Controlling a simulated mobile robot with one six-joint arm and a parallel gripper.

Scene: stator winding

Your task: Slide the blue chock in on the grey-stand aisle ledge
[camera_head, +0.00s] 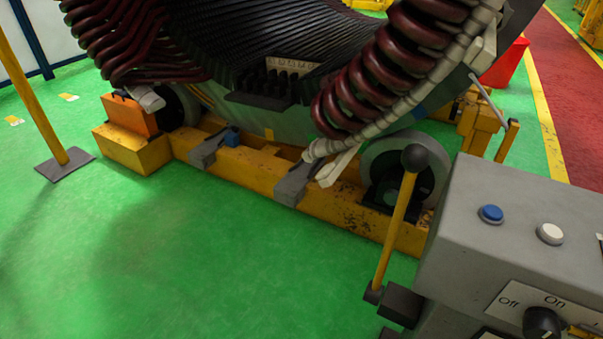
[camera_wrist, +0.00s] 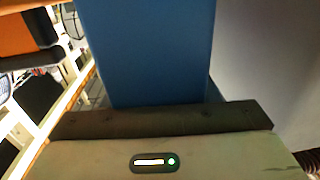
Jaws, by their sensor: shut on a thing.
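In the wrist view, my gripper (camera_wrist: 158,112) is shut on the blue chock (camera_wrist: 145,50), a broad flat-faced block rising from the dark jaw bar. Its far end is cut off by the picture's top edge. My gripper cannot be made out in the head view. There, a small blue block (camera_head: 232,136) sits on the yellow base beam by the left grey ledge (camera_head: 207,151). A second grey ledge (camera_head: 293,184) lies farther right along the beam, with no blue block seen on it. The grey stand (camera_head: 520,190) with buttons is at the right.
The dark stator (camera_head: 250,60) with red coils hangs over the yellow beam (camera_head: 250,172). A yellow lever (camera_head: 394,230) with a black knob stands before the right roller. A yellow post (camera_head: 35,90) stands at the left. Green floor is free in front; a red aisle runs at upper right.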

